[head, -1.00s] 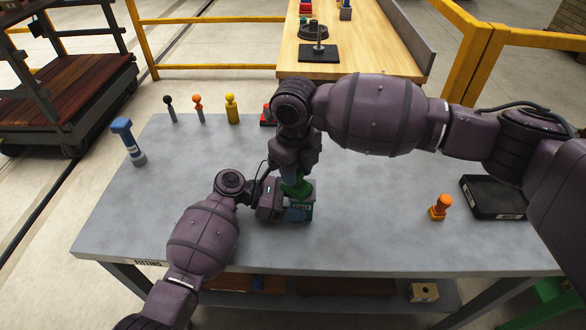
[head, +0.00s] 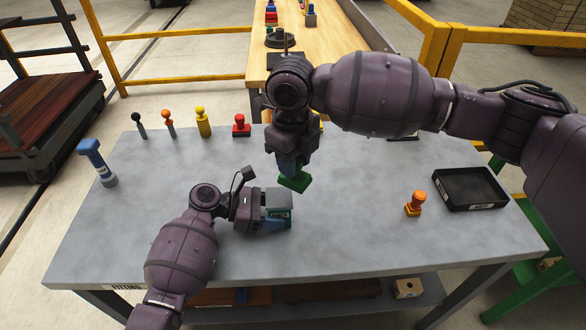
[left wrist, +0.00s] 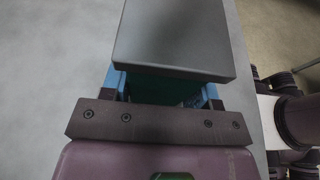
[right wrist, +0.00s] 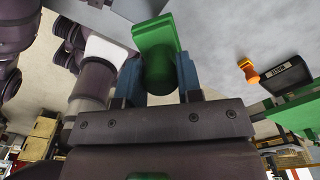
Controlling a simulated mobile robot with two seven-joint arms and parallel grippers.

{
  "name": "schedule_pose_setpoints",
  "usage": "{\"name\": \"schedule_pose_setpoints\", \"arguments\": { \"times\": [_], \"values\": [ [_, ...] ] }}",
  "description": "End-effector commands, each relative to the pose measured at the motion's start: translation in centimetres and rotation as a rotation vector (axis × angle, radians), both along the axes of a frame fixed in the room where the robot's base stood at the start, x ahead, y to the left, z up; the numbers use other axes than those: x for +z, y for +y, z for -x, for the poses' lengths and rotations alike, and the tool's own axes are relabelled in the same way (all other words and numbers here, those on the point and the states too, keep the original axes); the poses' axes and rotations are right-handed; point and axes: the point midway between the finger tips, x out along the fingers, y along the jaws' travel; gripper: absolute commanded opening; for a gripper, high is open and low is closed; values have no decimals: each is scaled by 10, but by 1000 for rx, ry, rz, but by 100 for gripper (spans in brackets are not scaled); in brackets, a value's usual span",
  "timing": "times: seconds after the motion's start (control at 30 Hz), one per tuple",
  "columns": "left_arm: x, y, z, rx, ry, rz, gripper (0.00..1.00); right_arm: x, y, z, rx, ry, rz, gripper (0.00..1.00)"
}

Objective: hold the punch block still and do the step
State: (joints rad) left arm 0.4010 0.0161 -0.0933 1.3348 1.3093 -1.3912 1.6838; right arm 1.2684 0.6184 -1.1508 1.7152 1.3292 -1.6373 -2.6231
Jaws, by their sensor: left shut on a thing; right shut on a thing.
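The punch block (head: 279,197), green with a grey top, stands on the grey table. My left gripper (head: 268,216) is shut on it from the left, its blue fingers on either side. In the left wrist view the block's grey top (left wrist: 175,40) covers most of the green body. My right gripper (head: 291,165) is shut on a green punch (head: 294,181) and holds it just above and behind the block, apart from it. In the right wrist view the green punch (right wrist: 157,38) shows its rounded handle between the blue fingers and a flat rectangular end.
A blue tool (head: 94,160), a black-knobbed (head: 138,122), an orange-knobbed (head: 168,120), a yellow (head: 203,122) and a red punch (head: 241,126) stand along the far left. An orange punch (head: 415,203) and black tray (head: 470,205) are at right. The front of the table is clear.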

Motion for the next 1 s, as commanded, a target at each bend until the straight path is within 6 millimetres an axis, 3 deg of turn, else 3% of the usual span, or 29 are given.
{"name": "schedule_pose_setpoints", "arguments": {
  "times": [0.33,0.87,0.9,1.0],
  "values": [
    [0,0,0,-1,1,0,30,29,0,0,-1,-1,-1,7],
    [0,0,0,-1,1,0,30,31,0,0,-1,-1,-1,7],
    [0,0,0,-1,1,0,60,31,0,0,-1,-1,-1,7],
    [0,0,0,-1,1,0,75,31,0,0,-1,-1,-1,7]
  ]
}}
